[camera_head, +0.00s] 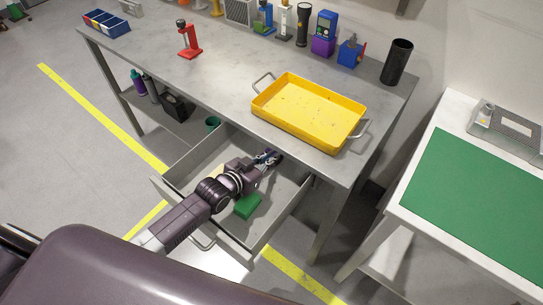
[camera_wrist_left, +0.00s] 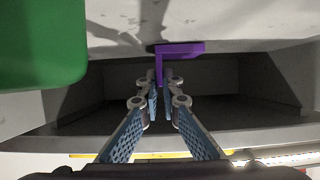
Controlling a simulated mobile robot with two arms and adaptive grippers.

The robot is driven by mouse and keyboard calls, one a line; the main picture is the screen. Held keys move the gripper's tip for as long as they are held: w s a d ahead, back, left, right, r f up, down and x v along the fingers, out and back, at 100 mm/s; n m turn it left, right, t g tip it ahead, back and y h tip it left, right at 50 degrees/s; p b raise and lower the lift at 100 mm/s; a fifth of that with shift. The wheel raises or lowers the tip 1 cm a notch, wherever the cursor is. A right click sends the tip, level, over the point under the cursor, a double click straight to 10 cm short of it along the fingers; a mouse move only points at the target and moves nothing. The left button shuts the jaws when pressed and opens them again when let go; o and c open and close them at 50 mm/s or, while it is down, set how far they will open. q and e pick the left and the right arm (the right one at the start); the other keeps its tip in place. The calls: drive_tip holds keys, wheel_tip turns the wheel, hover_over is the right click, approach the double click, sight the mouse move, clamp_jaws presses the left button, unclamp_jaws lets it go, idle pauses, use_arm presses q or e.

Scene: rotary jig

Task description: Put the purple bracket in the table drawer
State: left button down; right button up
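The table drawer (camera_head: 289,209) is pulled open under the workbench. My left gripper (camera_head: 274,156) reaches into it, near its back end. In the left wrist view the purple bracket (camera_wrist_left: 181,49), an L shape, has one leg between the fingertips of my left gripper (camera_wrist_left: 161,95). The fingers are close together on that leg. The bracket is close to the pale drawer floor; I cannot tell whether it touches. In the head view the bracket cannot be made out. My right gripper is not in view.
A green box (camera_head: 247,206) lies in the drawer, also large in the left wrist view (camera_wrist_left: 40,40). A green cup (camera_head: 212,122) stands by the drawer's back left. A yellow tray (camera_head: 309,112) sits on the workbench (camera_head: 226,75) above. A green-topped table stands at right.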

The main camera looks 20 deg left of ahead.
use_arm(q)
drive_tip(key=shift+f, duration=0.1)
drive_tip(key=c, duration=2.2)
unclamp_jaws()
drive_tip(key=shift+o, duration=0.2)
drive_tip(key=v, duration=0.7)
drive_tip(key=shift+s+a+r, duration=0.1)
drive_tip(key=shift+s+r, duration=0.1)
drive_tip(key=shift+r, duration=0.05)
